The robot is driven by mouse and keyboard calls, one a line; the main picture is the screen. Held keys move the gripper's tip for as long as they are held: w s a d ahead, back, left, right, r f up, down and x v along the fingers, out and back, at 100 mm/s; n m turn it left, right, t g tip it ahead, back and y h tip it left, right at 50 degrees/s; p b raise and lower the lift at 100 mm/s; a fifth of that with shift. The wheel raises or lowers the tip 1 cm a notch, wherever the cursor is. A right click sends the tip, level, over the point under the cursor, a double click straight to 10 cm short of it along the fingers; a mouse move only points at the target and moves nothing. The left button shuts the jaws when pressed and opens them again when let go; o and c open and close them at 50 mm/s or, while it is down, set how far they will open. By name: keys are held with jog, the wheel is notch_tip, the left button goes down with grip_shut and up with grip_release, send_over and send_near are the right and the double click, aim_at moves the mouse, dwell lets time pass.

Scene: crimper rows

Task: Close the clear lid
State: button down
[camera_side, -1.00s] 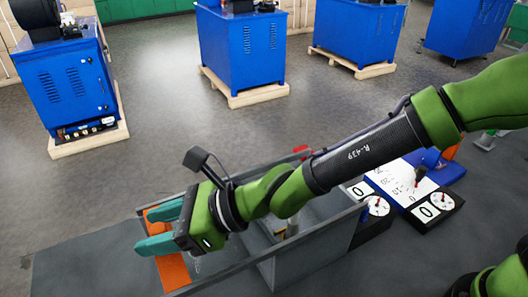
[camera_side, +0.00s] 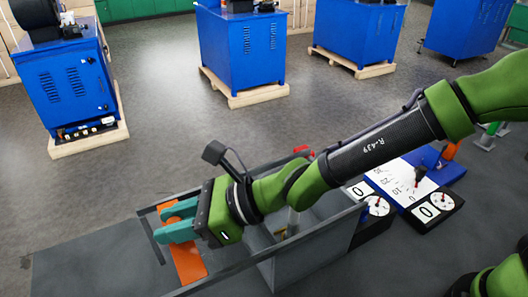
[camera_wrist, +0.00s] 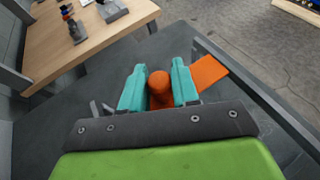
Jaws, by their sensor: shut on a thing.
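The clear lid shows as a dark grey frame (camera_side: 150,238) with see-through panels, on the grey bench. An orange handle piece (camera_side: 190,265) crosses its left end. In the wrist view, an orange round knob (camera_wrist: 160,84) sits between my teal fingers, with a flat orange strip (camera_wrist: 208,75) beside it. My gripper (camera_side: 175,222) is at the lid's left end in the side view; it also shows in the wrist view (camera_wrist: 158,82), shut on the orange handle. A grey box (camera_side: 310,245) stands to the right, partly behind my arm. How far the lid is open is hard to tell.
Black boxes with white dials (camera_side: 432,207) and a white scale sheet (camera_side: 400,180) stand right of the box. Blue machines on pallets (camera_side: 240,50) stand on the floor behind. A wooden table (camera_wrist: 85,35) shows in the wrist view.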

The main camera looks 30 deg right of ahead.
jog(key=d, duration=1.5)
jog(key=shift+d, duration=0.25)
jog(key=c, duration=0.9)
grip_release()
jog(key=v, duration=1.7)
jog(key=shift+a+f, duration=0.1)
